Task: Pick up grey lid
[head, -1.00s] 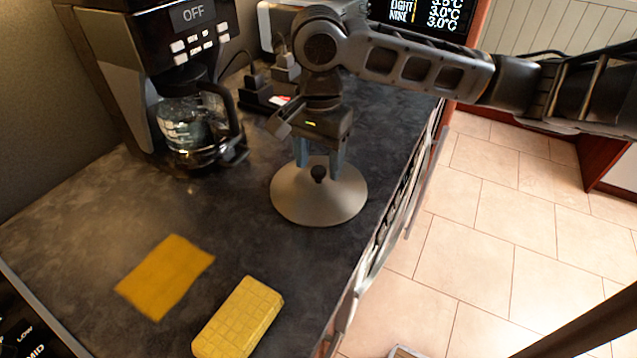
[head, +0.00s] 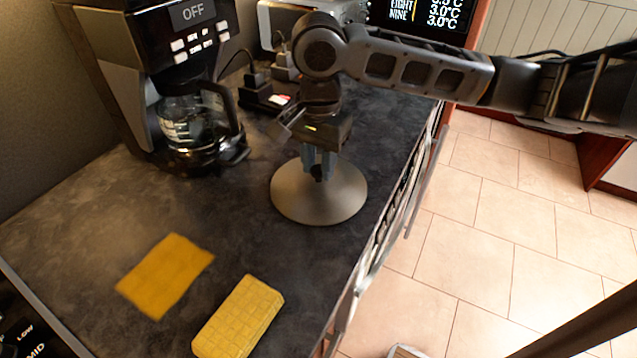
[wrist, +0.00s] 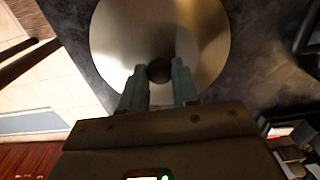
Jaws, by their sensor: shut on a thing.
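The grey lid (head: 318,207) is a round, shallow metal disc with a small dark knob (head: 317,172) at its centre. It lies on the dark countertop near the front edge. My gripper (head: 319,165) points down over its middle, with its fingers closed on the knob. In the wrist view, the lid (wrist: 160,35) fills the upper middle, and the dark knob (wrist: 159,71) sits between the two blue-grey fingertips of my gripper (wrist: 158,75). The lid appears flat, and I see no clear gap under it.
A coffee maker with a glass pot (head: 195,125) stands at the back left. A yellow cloth (head: 165,274) and a yellow sponge (head: 238,318) lie on the counter (head: 80,225) at the front left. A dark power strip (head: 263,97) is behind my gripper. The tiled floor (head: 480,230) is to the right.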

